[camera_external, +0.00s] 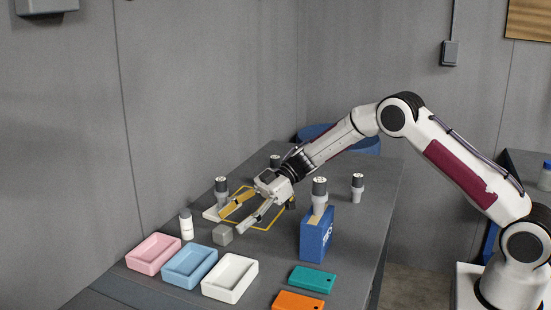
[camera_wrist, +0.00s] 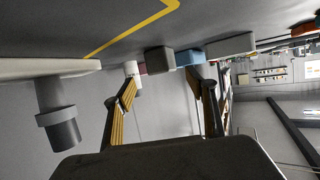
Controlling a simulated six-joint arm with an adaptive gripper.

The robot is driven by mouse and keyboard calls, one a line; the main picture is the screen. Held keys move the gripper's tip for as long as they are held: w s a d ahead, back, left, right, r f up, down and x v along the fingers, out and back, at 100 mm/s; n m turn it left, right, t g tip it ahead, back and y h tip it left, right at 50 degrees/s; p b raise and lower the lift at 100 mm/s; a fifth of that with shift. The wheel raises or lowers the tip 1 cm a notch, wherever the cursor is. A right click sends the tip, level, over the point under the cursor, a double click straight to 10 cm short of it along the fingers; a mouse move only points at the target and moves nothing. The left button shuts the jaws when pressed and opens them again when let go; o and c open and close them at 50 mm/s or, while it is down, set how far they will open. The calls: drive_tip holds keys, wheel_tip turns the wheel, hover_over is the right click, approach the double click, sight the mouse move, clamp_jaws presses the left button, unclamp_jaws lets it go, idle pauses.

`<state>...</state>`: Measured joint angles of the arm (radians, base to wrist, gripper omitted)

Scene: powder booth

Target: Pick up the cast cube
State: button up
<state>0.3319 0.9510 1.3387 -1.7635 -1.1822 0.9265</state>
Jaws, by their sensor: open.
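The cast cube (camera_external: 222,234) is a small plain grey block on the dark table, just in front of the trays. In the wrist view the cube (camera_wrist: 159,60) shows beyond my fingertips, between them across the picture. My gripper (camera_external: 232,219) is open, low over the table, its fingers pointing toward the cube. In the wrist view my gripper (camera_wrist: 166,82) has its two fingers spread with nothing between them. The fingers appear apart from the cube.
Pink (camera_external: 153,254), blue (camera_external: 189,265) and white (camera_external: 230,277) trays stand near the cube. A white bottle (camera_external: 186,225) is left of it. A blue box (camera_external: 316,235) stands right, with teal (camera_external: 312,279) and orange (camera_external: 298,300) blocks in front. A yellow outline (camera_external: 266,228) marks the table.

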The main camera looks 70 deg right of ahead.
sight(226, 227)
drive_tip(key=shift+s+x, duration=0.1)
drive_tip(key=shift+x, duration=0.85)
drive_tip(key=shift+s+x, duration=0.15)
drive_tip(key=shift+x, duration=1.65)
drive_tip(key=c, duration=1.4)
